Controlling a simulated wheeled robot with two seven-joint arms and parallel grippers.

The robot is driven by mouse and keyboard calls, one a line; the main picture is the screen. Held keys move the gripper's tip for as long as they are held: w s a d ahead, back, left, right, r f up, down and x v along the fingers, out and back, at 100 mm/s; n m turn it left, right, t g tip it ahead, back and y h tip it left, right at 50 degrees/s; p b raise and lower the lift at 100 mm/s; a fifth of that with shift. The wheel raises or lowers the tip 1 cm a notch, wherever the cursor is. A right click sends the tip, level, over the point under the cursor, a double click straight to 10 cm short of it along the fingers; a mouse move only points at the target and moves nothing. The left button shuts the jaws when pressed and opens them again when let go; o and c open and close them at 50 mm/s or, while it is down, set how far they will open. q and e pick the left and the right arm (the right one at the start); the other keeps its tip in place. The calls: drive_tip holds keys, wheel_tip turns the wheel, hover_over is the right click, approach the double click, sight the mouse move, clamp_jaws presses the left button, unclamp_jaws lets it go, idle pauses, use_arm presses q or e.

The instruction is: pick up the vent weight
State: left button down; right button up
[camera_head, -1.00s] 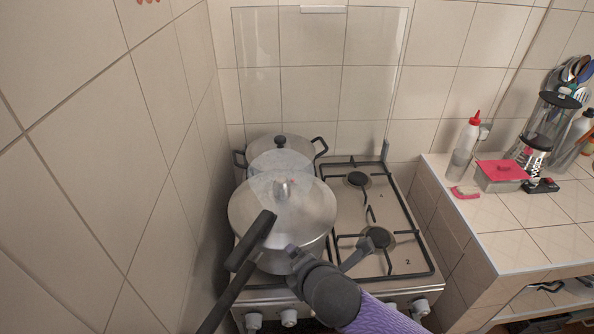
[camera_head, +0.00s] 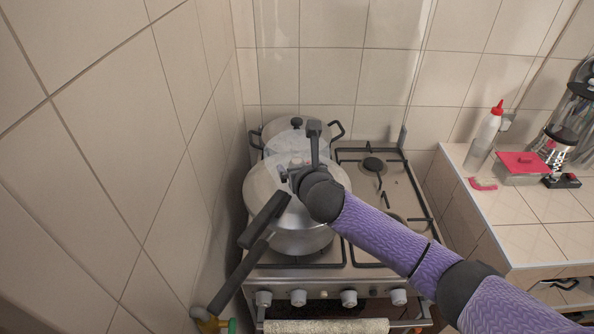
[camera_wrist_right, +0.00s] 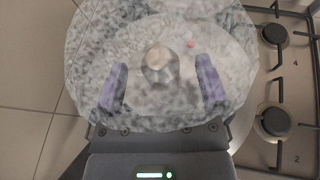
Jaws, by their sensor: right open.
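The vent weight (camera_wrist_right: 160,66) is a small round metal knob on top of the pressure cooker lid in the right wrist view. In the head view my right gripper hides it. The pressure cooker (camera_head: 262,192) is a large silvery pot with long black handles, on the left front of the stove. My right gripper (camera_wrist_right: 160,82) is open above the lid, its two purple fingers on either side of the vent weight and apart from it. In the head view the gripper (camera_head: 300,168) is over the pot. My left gripper is not in view.
A second lidded pot (camera_head: 337,129) stands behind the cooker. The tiled wall (camera_head: 110,150) is close on the left. The right burners (camera_head: 373,164) are empty. A counter at right holds a bottle (camera_head: 485,140) and a red-lidded box (camera_head: 521,165).

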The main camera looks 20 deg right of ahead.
drive_tip(key=shift+w+f, duration=0.2)
drive_tip(key=shift+w, duration=0.2)
clamp_jaws()
